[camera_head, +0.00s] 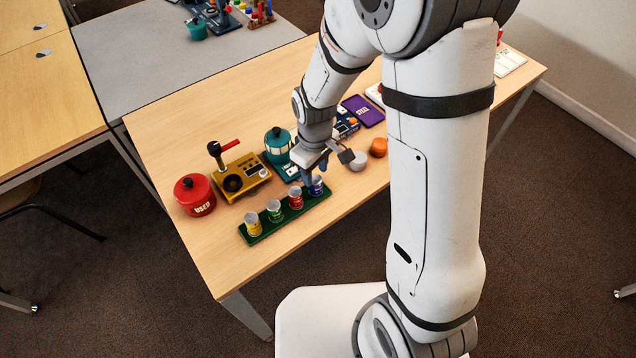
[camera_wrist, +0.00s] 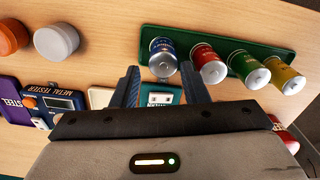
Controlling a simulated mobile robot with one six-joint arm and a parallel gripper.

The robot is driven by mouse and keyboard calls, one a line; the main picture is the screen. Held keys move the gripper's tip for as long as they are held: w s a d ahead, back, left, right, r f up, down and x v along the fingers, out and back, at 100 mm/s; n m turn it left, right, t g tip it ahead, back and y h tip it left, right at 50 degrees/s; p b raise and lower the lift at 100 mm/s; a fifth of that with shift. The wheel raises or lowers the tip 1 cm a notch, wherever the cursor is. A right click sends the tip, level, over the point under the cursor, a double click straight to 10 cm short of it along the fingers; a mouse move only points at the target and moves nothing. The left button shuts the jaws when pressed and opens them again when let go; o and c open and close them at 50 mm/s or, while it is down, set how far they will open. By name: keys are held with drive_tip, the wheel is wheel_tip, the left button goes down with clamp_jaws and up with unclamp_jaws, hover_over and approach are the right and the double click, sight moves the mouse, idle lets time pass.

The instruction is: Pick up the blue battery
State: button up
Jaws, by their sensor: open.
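The blue battery (camera_head: 317,186) stands upright at the right end of a dark green tray (camera_head: 262,236) in the head view. It also shows in the wrist view (camera_wrist: 163,56), at the tray's left end, just beyond my fingertips. My gripper (camera_head: 313,172) is above and right beside the blue battery, partly hiding it in the head view. In the wrist view my gripper (camera_wrist: 158,80) has its two fingers apart with the battery's near end close to the gap between them. I cannot tell whether the fingers touch it.
A red battery (camera_head: 295,198), a green one (camera_head: 274,211) and a yellow one (camera_head: 253,224) stand in the same tray. A red pot (camera_head: 195,195), a yellow device (camera_head: 241,178) and a teal device (camera_head: 279,144) stand behind. Grey (camera_head: 358,161) and orange (camera_head: 378,147) round pieces lie to the right.

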sight(315, 178)
drive_tip(key=f, duration=0.5)
drive_tip(key=shift+s, duration=0.2)
drive_tip(key=shift+c, duration=0.3)
drive_tip(key=c, duration=0.8)
